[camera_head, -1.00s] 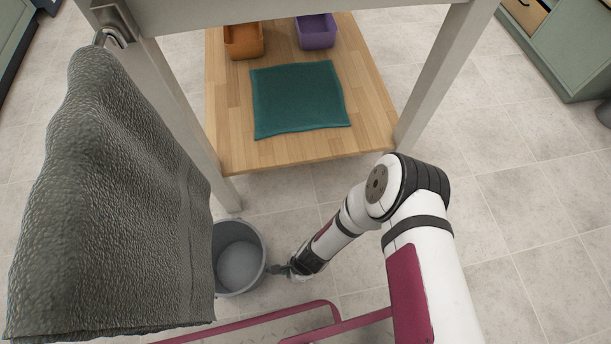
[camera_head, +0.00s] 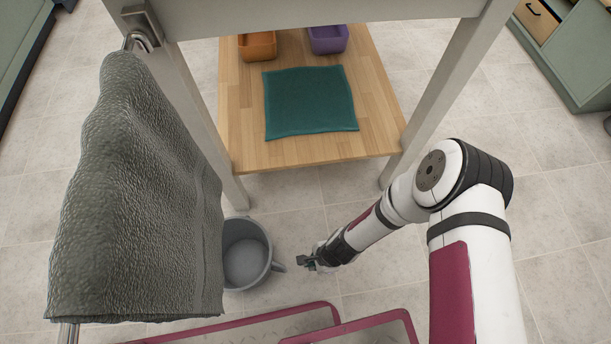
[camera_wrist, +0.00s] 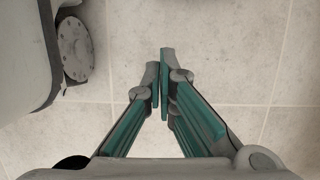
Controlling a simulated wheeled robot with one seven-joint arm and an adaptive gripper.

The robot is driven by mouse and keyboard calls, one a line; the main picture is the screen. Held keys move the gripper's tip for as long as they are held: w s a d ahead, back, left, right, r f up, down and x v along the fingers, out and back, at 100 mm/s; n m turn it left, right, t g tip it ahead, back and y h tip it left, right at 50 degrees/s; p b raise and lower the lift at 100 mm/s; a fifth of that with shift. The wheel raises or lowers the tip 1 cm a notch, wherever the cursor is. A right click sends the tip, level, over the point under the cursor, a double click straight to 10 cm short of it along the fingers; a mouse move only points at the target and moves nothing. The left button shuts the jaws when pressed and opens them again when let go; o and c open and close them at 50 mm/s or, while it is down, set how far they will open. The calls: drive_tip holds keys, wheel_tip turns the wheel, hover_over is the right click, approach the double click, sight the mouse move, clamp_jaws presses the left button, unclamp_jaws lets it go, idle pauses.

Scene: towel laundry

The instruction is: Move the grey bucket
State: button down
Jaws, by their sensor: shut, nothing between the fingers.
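The grey bucket (camera_head: 246,255) stands upright on the tiled floor in the head view, left of the middle. A small handle shows on its right side. The hanging grey towel comes close to its left edge and may hide a little of it. My gripper (camera_head: 303,262) is to the right of the bucket, apart from its handle by a small gap. In the wrist view my gripper (camera_wrist: 162,85) has its fingers together with nothing between them, above bare tiles. The bucket cannot be made out in the wrist view.
A grey towel (camera_head: 140,190) hangs from a rail at the left. A table with a wooden lower shelf (camera_head: 300,152) stands behind the bucket, bearing a teal cloth (camera_head: 310,101), an orange bin (camera_head: 257,46) and a purple bin (camera_head: 328,40). Floor at the right is clear.

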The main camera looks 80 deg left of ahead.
drive_tip(key=p+v, duration=0.1)
drive_tip(key=v, duration=0.2)
drive_tip(key=shift+r, duration=0.3)
drive_tip(key=c, duration=1.7)
unclamp_jaws()
drive_tip(key=shift+o, duration=0.2)
drive_tip(key=s+a+r+n+t+b, duration=0.1)
drive_tip(key=s+a+r+n, duration=0.3)
drive_tip(key=n, duration=0.7)
drive_tip(key=s+a+r+n+t+b, duration=0.1)
drive_tip(key=s+a+r+n, duration=0.4)
drive_tip(key=s+n, duration=0.3)
drive_tip(key=a+n, duration=0.1)
drive_tip(key=n, duration=0.2)
drive_tip(key=shift+a, duration=0.3)
drive_tip(key=shift+s+h, duration=0.1)
drive_tip(key=shift+h, duration=0.2)
